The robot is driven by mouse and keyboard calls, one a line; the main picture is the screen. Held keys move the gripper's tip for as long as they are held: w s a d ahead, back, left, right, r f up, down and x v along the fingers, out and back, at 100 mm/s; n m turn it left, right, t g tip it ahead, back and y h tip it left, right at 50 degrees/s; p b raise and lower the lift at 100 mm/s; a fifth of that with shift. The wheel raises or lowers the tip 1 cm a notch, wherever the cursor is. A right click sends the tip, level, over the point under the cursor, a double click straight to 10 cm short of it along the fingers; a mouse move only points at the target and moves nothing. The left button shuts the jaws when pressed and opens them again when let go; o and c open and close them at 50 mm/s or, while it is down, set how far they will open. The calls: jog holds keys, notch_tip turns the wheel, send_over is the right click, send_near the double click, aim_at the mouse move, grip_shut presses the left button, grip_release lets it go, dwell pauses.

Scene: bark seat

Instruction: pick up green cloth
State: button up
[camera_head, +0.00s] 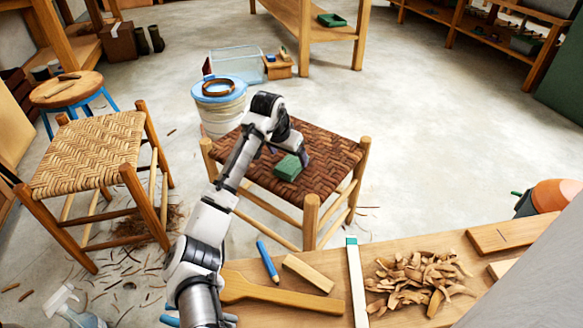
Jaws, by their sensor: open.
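The green cloth (288,167) looks like a small folded block and lies on the dark brown woven seat of a stool (330,157). My gripper (284,152) is above the seat, close to the cloth's upper edge, with its fingers pointing down. It is open, and nothing shows between its fingers. My arm reaches in from the bottom of the picture and hides part of the seat's left side. I cannot tell whether the fingers touch the cloth.
A workbench (385,252) in front holds a blue marker (268,262), wood pieces and a pile of shavings (415,280). A bucket with a blue lid (218,90) stands behind the seat. A light woven chair (90,150) is at left. Open floor lies to the right.

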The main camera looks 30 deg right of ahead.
aim_at(292, 162)
jog(key=b+x, duration=0.1)
jog(key=x, duration=0.3)
jog(key=shift+d+f, duration=0.1)
jog(key=shift+d, duration=0.05)
jog(key=shift+f, duration=0.1)
dwell(0.5)
jog(key=c, duration=1.1)
